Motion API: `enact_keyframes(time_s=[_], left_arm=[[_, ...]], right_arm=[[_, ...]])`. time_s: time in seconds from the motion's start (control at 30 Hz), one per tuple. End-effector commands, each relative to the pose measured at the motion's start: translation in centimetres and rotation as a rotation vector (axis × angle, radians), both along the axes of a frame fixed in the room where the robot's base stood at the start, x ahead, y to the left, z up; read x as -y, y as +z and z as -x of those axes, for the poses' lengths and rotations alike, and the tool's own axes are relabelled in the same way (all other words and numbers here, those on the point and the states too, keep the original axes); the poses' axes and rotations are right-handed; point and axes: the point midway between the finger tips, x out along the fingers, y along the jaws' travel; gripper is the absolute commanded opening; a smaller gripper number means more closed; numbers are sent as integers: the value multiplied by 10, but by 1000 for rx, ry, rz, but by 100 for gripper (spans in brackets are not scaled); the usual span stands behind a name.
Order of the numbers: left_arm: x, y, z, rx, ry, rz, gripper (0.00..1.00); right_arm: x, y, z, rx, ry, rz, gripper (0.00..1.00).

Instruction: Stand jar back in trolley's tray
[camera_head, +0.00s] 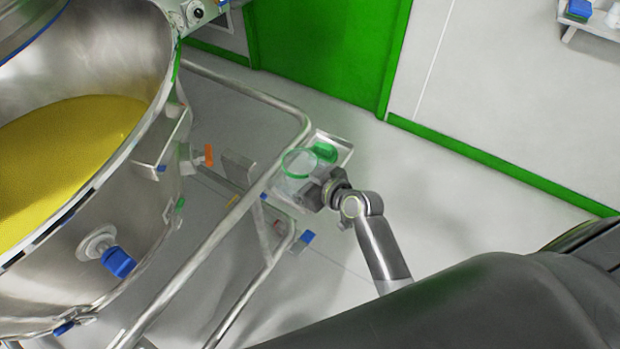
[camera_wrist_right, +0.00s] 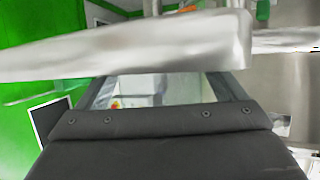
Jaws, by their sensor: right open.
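The clear jar (camera_head: 299,165) with a green ring at its rim shows in the head view at the trolley's small metal tray (camera_head: 342,146). It looks roughly upright; whether its base rests on the tray floor I cannot tell. My right gripper (camera_head: 313,192) is open, close at the jar's near side; contact is unclear. In the right wrist view, the open jaws (camera_wrist_right: 155,92) face a pale, blurred area, and a metal edge (camera_wrist_right: 130,52) crosses in front. The jar cannot be made out clearly there. My left gripper is not in view.
A green round item (camera_head: 325,152) lies beside the jar. The trolley's tubular rail (camera_head: 240,208) runs left of the tray. A large steel vessel (camera_head: 150,235) with yellow contents fills the left. Open floor (camera_head: 470,205) lies to the right.

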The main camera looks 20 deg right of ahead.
Motion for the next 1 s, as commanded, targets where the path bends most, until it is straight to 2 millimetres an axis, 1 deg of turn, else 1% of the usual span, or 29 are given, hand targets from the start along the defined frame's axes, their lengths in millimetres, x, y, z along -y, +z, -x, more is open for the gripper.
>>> enact_keyframes(time_s=[0.03, 0.07, 0.17, 0.5, 0.63, 0.8, 1.0], left_arm=[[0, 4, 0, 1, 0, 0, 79], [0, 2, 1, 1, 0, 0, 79], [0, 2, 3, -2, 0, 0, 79], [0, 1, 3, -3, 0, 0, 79], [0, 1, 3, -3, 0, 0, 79], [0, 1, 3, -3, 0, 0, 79], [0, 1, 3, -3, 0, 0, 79]], right_arm=[[0, 5, 0, 1, 0, 0, 90], [2, 4, 3, 1, -1, 1, 90], [7, 8, 15, 0, 0, 2, 90], [33, 34, 72, -1, 1, 3, 90], [41, 41, 88, 0, 1, 3, 90], [45, 47, 99, 0, 1, 0, 90], [46, 48, 101, 0, 2, -1, 90]])
